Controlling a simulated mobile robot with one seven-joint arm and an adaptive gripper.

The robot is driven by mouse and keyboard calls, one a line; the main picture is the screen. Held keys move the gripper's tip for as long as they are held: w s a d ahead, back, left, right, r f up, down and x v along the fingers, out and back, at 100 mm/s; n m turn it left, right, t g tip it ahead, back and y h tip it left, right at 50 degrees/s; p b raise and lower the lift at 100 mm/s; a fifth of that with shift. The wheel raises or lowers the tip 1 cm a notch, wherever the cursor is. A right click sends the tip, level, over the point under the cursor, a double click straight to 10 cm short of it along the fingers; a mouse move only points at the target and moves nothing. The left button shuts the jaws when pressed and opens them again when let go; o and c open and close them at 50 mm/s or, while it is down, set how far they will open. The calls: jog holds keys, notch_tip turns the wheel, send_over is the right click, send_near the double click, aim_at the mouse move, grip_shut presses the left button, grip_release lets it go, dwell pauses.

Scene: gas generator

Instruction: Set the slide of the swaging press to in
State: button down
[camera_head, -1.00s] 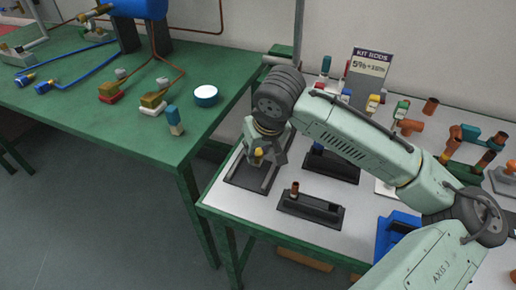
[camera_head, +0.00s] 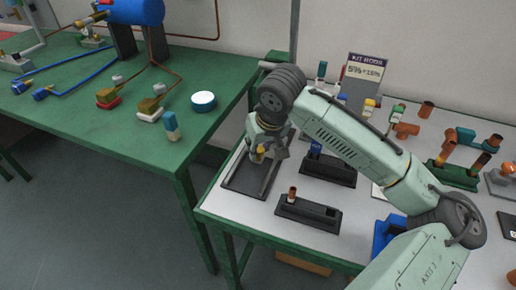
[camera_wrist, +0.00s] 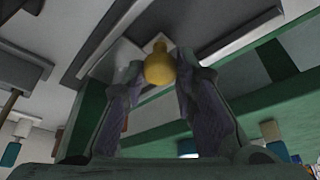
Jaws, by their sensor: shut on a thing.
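The swaging press is most likely the long dark grey frame with side rails (camera_head: 241,184) at the left end of the white table. Its slide's yellow knob (camera_head: 260,154) shows small under my wrist in the head view. In the wrist view the round yellow knob (camera_wrist: 159,68) stands on a pale block in the dark frame. My gripper (camera_head: 262,151) is over the back half of the frame, shut on the knob, with one finger on each side. It also shows in the wrist view (camera_wrist: 159,76). My arm and fingers hide much of the slide and the back of the frame.
A black block with a copper piece (camera_head: 307,212) stands right of the frame, with another dark block (camera_head: 329,168) behind it. The kit rods sign (camera_head: 366,67) stands at the back.

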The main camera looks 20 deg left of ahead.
jog(key=shift+w+r, duration=0.1)
jog(key=shift+w, duration=0.2)
jog(key=c, duration=1.3)
grip_release()
jog(key=v, duration=1.2)
jog(key=shift+s, duration=0.1)
